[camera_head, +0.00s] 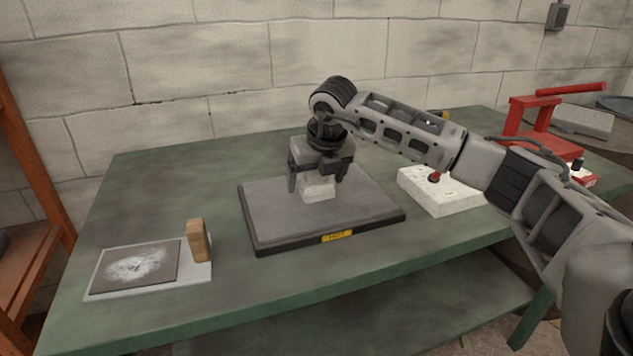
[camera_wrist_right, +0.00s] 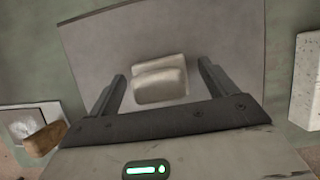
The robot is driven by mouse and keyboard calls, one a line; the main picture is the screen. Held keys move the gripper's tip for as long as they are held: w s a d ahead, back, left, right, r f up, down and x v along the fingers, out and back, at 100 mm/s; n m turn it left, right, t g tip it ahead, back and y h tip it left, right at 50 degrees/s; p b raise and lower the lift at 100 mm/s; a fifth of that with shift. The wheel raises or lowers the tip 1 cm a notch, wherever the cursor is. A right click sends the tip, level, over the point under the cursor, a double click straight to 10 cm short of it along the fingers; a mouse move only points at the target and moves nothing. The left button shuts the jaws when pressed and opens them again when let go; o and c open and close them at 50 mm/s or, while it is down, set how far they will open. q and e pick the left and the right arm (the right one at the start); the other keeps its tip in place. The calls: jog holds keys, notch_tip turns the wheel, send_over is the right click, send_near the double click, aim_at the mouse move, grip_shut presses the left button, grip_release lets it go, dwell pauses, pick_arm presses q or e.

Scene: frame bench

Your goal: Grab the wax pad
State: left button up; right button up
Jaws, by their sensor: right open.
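A pale cream block, which looks like the wax pad (camera_head: 318,190), sits on the dark grey plate (camera_head: 270,228) with a yellow label. It also shows in the right wrist view (camera_wrist_right: 160,87), between and ahead of the fingers. My right gripper (camera_head: 316,177) is open above the pad and points down, one finger to each side. In the wrist view its fingers (camera_wrist_right: 160,72) stand apart with a gap to the pad on both sides. The gripper hides the top of the pad in the head view. My left gripper is not in view.
A white board (camera_head: 200,274) with a dark, white-smeared sheet (camera_head: 135,267) and a wooden block (camera_head: 197,241) lies at left. A white box with a red knob (camera_head: 440,198) is right of the plate. A red frame (camera_head: 522,118) stands at far right. The green bench (camera_head: 150,195) has free room left of the plate.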

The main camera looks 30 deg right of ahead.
jog(key=shift+w+f, duration=0.1)
jog(key=shift+f, duration=0.1)
jog(key=c, duration=1.1)
jog(key=shift+r, duration=0.1)
